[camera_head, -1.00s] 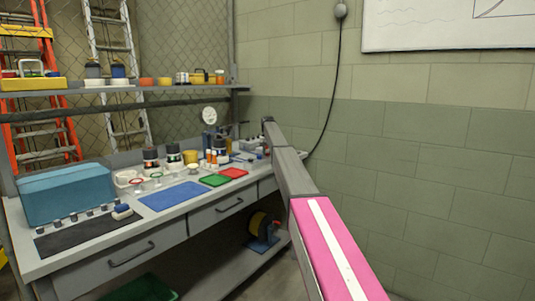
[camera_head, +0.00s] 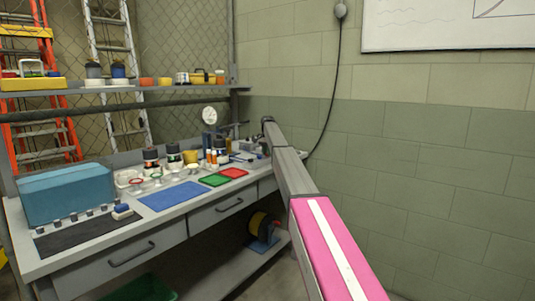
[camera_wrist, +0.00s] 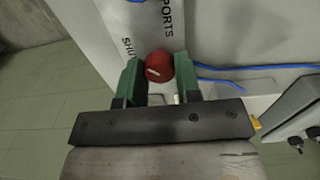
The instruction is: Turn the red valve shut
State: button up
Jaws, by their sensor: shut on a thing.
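In the wrist view, the red valve (camera_wrist: 160,65) is a round red knob with a short pale mark on its top. It sits between the two green fingers of my gripper (camera_wrist: 156,72), which is shut on it. Beside the knob, a pale panel (camera_wrist: 108,14) carries the lettering "SHUT" and "PORTS", partly cut off or covered. How far the knob is turned is hard to tell. In the head view, the far end of my arm is over the back right of the workbench (camera_head: 110,238), and the valve cannot be made out there.
A blue cable (camera_wrist: 225,68) runs right of the knob. A brick wall is close on the right.

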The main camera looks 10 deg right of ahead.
dwell(0.3)
jog(key=o, duration=0.9)
jog(key=shift+r, duration=0.1)
notch_tip(320, 180, up, 11)
jog(key=shift+f, duration=0.15)
